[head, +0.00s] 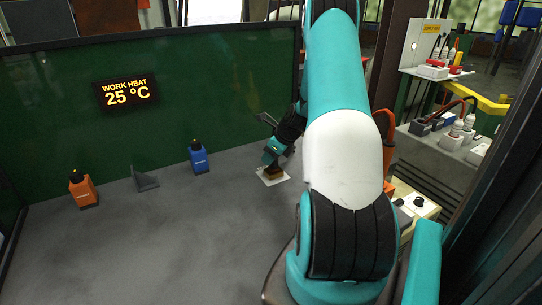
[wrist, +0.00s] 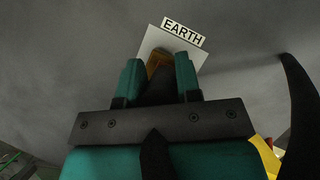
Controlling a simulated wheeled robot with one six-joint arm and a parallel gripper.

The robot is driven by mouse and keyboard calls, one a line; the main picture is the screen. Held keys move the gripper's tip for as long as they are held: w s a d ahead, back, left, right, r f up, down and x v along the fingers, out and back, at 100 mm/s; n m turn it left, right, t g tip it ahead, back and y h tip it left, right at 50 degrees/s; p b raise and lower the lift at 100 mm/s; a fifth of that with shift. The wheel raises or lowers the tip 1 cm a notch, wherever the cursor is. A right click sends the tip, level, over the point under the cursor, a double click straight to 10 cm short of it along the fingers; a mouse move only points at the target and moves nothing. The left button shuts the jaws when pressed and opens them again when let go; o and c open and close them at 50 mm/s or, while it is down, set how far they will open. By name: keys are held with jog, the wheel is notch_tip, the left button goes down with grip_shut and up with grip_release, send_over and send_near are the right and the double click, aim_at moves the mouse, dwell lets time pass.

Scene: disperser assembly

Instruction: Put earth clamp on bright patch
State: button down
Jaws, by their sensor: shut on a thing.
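The earth clamp, a brownish-orange block (wrist: 157,61), is between the fingertips of my gripper (wrist: 160,72) in the wrist view. My gripper is shut on it, and the fingers hide most of it. In the head view the clamp (head: 273,171) sits at or just above a pale square patch (head: 267,181) on the grey table, below my gripper (head: 274,160). The patch also shows in the wrist view (wrist: 149,42), with a label reading EARTH (wrist: 182,31) at its far edge. I cannot tell whether the clamp touches the patch.
A blue bottle (head: 200,158), a grey angled piece (head: 144,180) and an orange bottle (head: 83,190) stand to the left on the table (head: 170,240). A green wall with a "WORK HEAT 25 °C" display (head: 127,92) rises behind. The front left of the table is clear.

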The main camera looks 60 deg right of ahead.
jog(key=c, duration=0.8)
grip_release()
jog(key=shift+f, duration=0.1)
